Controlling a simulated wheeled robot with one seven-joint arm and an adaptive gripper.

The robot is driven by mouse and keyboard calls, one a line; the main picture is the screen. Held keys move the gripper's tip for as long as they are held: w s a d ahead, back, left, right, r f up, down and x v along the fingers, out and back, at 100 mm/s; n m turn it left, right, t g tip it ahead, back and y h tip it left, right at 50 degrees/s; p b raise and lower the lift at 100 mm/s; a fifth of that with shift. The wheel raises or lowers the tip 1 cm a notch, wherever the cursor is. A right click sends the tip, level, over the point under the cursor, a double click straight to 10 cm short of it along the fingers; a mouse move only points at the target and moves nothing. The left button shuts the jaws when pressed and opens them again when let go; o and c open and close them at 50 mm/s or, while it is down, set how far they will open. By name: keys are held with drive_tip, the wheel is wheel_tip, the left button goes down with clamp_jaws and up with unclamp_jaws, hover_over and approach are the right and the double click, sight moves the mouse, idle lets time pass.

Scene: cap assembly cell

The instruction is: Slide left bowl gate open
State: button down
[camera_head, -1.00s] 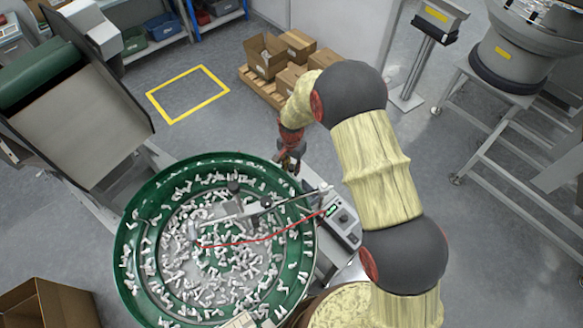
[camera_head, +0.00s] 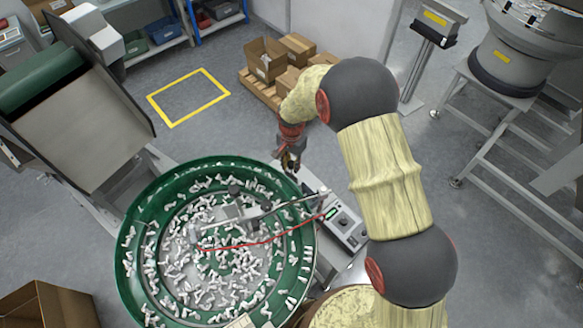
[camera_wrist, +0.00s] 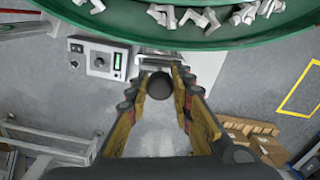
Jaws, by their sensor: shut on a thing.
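The green bowl feeder (camera_head: 137,215), full of white parts, stands at the lower left in the head view. Its green rim also crosses the top of the wrist view (camera_wrist: 140,35). My gripper (camera_head: 290,163) is at the bowl's upper right edge. In the wrist view the two fingers of my gripper (camera_wrist: 160,84) are closed around a round dark knob (camera_wrist: 160,87), just outside the bowl wall. A small metal piece (camera_wrist: 157,62) shows between the knob and the wall. The gate plate itself cannot be made out clearly.
A control box (camera_head: 345,222) with a knob and green display stands right of the bowl, close to my arm. Cardboard boxes (camera_head: 297,46) sit on a pallet behind. A grey hopper (camera_head: 85,100) stands at the left. The yellow-marked floor square (camera_head: 190,97) is empty.

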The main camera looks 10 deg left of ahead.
drive_tip(key=c, duration=1.6)
unclamp_jaws()
drive_tip(key=shift+f, duration=0.15)
drive_tip(key=shift+c, duration=0.2)
drive_tip(key=shift+o, duration=0.5)
wheel_tip(320, 180, up, 12)
